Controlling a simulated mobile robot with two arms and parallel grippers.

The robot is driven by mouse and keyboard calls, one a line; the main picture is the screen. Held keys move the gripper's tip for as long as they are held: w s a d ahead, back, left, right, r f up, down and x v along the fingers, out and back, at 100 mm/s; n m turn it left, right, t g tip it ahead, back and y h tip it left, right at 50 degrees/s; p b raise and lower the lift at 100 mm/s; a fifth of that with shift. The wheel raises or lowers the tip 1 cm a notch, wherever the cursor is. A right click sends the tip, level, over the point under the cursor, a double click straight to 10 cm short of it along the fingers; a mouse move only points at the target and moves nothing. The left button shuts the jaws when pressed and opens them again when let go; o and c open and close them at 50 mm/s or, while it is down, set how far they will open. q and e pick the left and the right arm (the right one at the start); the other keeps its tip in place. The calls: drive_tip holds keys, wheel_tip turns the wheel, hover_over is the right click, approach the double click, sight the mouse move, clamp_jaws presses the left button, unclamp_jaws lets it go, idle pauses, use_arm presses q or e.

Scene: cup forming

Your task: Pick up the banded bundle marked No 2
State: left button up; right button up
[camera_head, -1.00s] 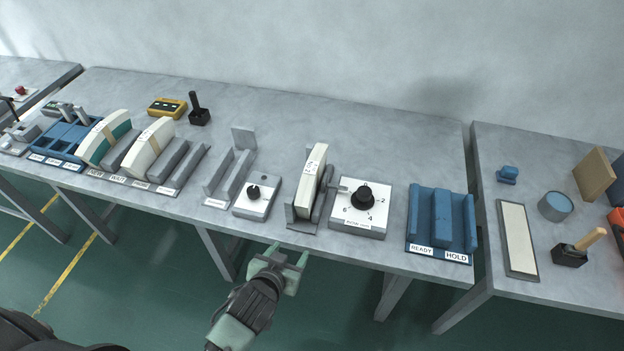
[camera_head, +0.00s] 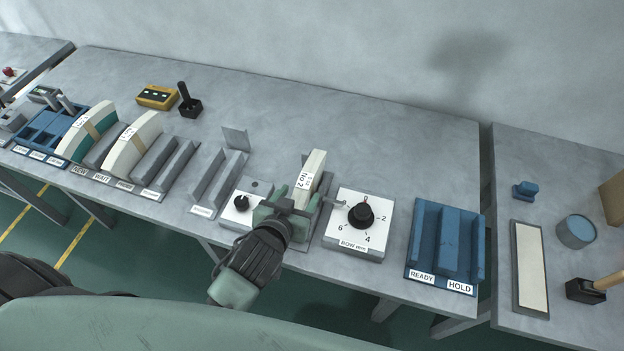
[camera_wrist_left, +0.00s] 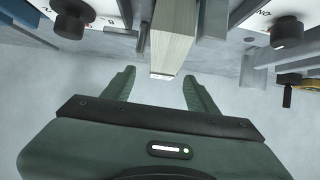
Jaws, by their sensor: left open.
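The banded bundle marked No 2 (camera_head: 311,170) is a pale, upright stack of sheets with a white label. It stands in a grey holder near the bench's front edge. My left gripper (camera_head: 294,199) is open at the bundle's near end, one finger to each side, and hides its lower front. In the left wrist view the bundle (camera_wrist_left: 174,38) shows end-on, just ahead of and roughly centred between the open fingertips (camera_wrist_left: 158,74). I cannot tell whether a finger touches it. My right gripper is out of view.
A dial box (camera_head: 359,222) stands close on the right and a small knob box (camera_head: 240,207) on the left. A blue READY/HOLD rack (camera_head: 421,236) is farther right. Two other bundles (camera_head: 90,129) (camera_head: 133,142) stand at left.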

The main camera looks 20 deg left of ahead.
sight(303, 190)
use_arm(q)
drive_tip(key=shift+w+f, duration=0.2)
drive_tip(key=shift+w, duration=0.35)
drive_tip(key=shift+w+f, duration=0.15)
drive_tip(key=shift+w, duration=0.1)
drive_tip(key=shift+w+f+p, duration=0.2)
drive_tip(key=shift+w+p, duration=0.2)
drive_tip(key=shift+p, duration=0.05)
drive_tip(key=p+x, duration=0.1)
drive_tip(key=x, duration=0.2)
drive_tip(key=shift+w+f, duration=0.2)
drive_tip(key=shift+w, duration=0.05)
drive_tip(key=shift+w+f, duration=0.35)
drive_tip(key=shift+w, duration=0.05)
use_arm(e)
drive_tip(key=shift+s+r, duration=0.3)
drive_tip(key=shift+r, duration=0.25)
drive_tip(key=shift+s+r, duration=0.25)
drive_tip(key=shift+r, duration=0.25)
use_arm(q)
clamp_jaws()
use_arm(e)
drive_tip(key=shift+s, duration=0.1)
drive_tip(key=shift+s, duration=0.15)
